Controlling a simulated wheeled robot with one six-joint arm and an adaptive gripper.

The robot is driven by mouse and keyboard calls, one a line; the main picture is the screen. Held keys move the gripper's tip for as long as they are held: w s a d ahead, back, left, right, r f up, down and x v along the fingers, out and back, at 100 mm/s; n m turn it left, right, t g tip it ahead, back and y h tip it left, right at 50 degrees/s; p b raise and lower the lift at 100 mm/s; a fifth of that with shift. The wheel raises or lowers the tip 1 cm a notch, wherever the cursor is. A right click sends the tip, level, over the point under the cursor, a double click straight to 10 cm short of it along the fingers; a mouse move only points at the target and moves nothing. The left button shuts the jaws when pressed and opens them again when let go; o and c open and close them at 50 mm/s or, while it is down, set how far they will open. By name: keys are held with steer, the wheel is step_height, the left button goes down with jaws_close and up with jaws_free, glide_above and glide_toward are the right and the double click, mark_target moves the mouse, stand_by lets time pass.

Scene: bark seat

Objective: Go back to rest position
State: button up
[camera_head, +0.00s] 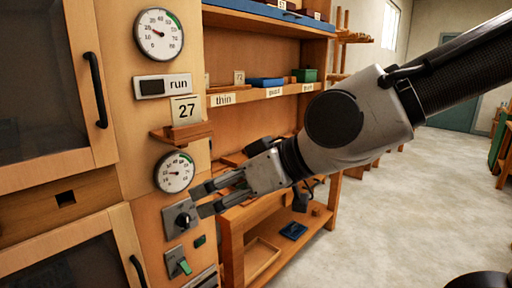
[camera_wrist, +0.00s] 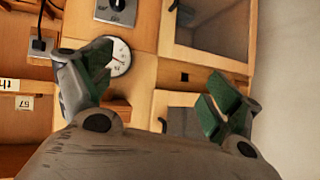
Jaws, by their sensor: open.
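My gripper (camera_head: 203,198) is open and empty. In the head view it points left, in front of the wooden control panel, close to a black rotary knob (camera_head: 182,219) on a metal plate. I cannot tell whether the fingers touch the knob; a small gap seems to show. In the wrist view the two fingers with green pads (camera_wrist: 160,90) are spread wide, with nothing between them but the cabinet front behind. The wrist view is turned over, and it shows the knob plate (camera_wrist: 117,10) at the top.
Two dials (camera_head: 159,35), a run switch plate (camera_head: 164,86), a small ledge with a card 27 (camera_head: 186,110) and a green toggle (camera_head: 179,263) are on the panel. Glass-fronted doors (camera_head: 45,80) stand left. Shelves (camera_head: 265,94) with labels stand behind. Open floor (camera_head: 400,210) lies right.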

steer(key=w+d+f+m+g+h, duration=0.1)
steer(key=d+f+m+h, duration=0.15)
steer(key=d, duration=0.85)
steer(key=w+d+f+m+h, duration=0.15)
steer(key=d+h, duration=0.25)
steer(key=d, duration=0.7)
steer(key=s+d+r+m+h, duration=0.1)
steer(key=d+m+h, duration=0.1)
steer(key=d, duration=0.8)
steer(key=s+d+m+t+h, duration=0.1)
steer(key=d+m, duration=0.4)
steer(key=d, duration=0.6)
steer(key=shift+s+r+m+h, duration=0.35)
steer(key=shift+s+h, duration=0.2)
steer(key=shift+s, duration=0.25)
